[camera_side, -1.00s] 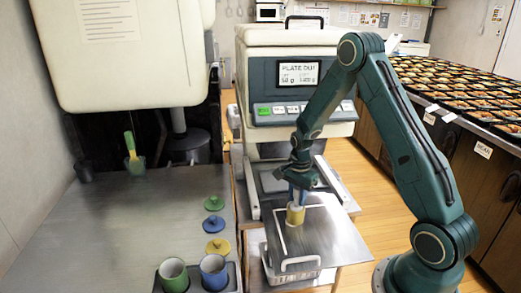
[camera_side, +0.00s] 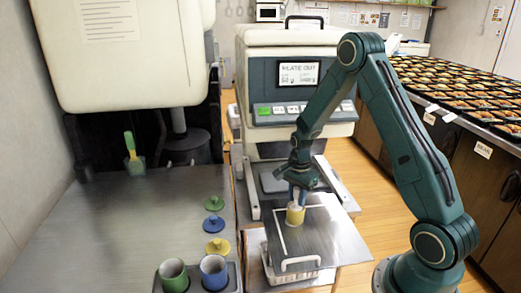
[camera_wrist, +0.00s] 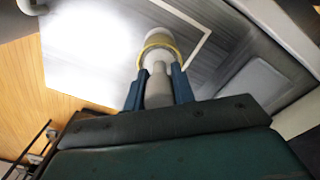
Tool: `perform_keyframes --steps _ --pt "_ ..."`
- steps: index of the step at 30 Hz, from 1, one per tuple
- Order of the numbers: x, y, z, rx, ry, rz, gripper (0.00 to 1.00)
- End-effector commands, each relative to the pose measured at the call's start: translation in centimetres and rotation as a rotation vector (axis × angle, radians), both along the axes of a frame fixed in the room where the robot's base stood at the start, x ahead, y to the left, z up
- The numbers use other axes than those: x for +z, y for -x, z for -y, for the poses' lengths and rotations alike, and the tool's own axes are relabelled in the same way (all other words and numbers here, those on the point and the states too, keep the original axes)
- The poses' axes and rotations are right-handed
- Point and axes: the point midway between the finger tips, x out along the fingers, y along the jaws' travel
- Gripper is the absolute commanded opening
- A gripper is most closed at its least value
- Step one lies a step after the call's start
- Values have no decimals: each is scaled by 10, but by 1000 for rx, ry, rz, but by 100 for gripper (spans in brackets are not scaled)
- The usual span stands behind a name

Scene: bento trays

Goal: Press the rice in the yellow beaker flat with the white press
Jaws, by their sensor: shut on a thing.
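The yellow beaker (camera_side: 295,216) stands upright on the steel plate below the machine with the display. The white press (camera_wrist: 158,92) is a pale stem with a wider part. Its lower end is at the beaker mouth, inside the yellow rim (camera_wrist: 160,44) as the wrist view shows it. My gripper (camera_side: 298,192) is directly above the beaker, with its blue fingers shut on the stem of the press; it also shows in the wrist view (camera_wrist: 157,88). The rice is hidden, and I cannot tell how deep the press sits.
On the left counter stand a green beaker (camera_side: 173,277) and a blue beaker (camera_side: 213,273). Green (camera_side: 213,203), blue (camera_side: 213,225) and yellow (camera_side: 217,247) knobbed lids lie behind them. A green-handled scoop (camera_side: 132,152) is at the back. The plate around the yellow beaker is clear.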

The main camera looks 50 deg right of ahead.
Motion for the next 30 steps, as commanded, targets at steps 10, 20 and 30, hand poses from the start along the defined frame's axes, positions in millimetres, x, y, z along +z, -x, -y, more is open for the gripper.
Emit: perform_keyframes --steps 10,20,30 --pt "3 1 0 0 -1 -3 7" --pt "17 0 0 0 0 -1 7" --pt "32 0 0 0 0 1 7"
